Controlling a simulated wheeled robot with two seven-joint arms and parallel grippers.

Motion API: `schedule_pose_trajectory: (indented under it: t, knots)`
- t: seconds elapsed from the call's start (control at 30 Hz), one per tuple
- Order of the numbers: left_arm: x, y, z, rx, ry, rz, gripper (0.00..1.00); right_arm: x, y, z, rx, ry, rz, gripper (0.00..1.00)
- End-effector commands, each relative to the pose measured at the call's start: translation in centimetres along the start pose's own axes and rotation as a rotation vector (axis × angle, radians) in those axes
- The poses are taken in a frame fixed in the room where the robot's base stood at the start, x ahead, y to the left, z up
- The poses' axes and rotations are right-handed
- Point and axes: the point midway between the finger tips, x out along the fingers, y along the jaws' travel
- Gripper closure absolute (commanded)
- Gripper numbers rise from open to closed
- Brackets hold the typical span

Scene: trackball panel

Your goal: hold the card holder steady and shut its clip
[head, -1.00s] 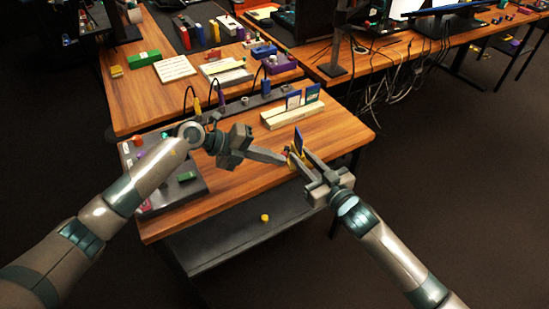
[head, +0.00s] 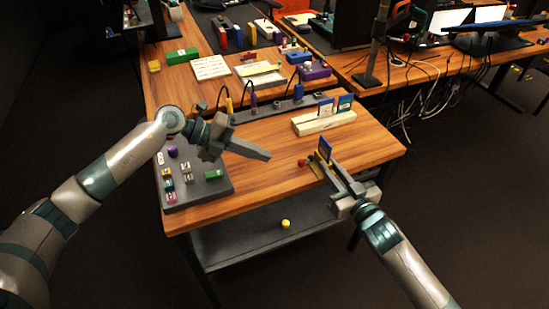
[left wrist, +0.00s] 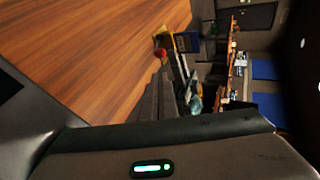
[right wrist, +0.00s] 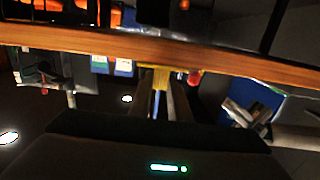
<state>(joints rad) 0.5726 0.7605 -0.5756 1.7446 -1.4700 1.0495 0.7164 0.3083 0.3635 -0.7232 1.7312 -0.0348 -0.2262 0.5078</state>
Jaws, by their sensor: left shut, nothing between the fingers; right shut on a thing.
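The card holder (head: 317,168) is a small yellow piece with a red knob (head: 302,162) and an upright blue card (head: 325,148), near the table's right front edge. My right gripper (head: 335,172) is shut on it. The yellow holder (right wrist: 160,74) shows at my right fingertips in the right wrist view, with the red knob (right wrist: 195,78) beside it. My left gripper (head: 268,156) is shut and empty, left of the holder and apart from it. The holder (left wrist: 164,38) also shows beyond my left fingers. Whether the clip is shut is too small to tell.
A pale wooden stand (head: 310,127) with two cards stands behind the holder. A dark panel (head: 205,190) with coloured buttons lies at the table's left. A yellow knob (head: 285,223) sits on the lower shelf. The wood between the panel and holder is clear.

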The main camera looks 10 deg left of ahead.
Motion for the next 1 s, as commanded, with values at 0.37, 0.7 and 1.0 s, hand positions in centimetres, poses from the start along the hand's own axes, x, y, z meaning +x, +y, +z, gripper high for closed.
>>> schedule_pose_trajectory:
  t: [0.37,0.7,1.0]
  knots:
    - [-1.5,0.0,0.0,-0.001,0.001,0.000,1.00,0.0,0.1,0.0,-0.001,0.000,0.002,1.00]
    - [-1.1,-0.2,0.0,0.027,0.011,0.006,0.65,0.0,0.1,-0.1,-0.001,0.001,0.001,1.00]
    - [2.0,-1.9,-0.4,0.315,0.108,0.077,0.65,0.0,0.1,-0.1,-0.001,0.002,0.001,1.00]
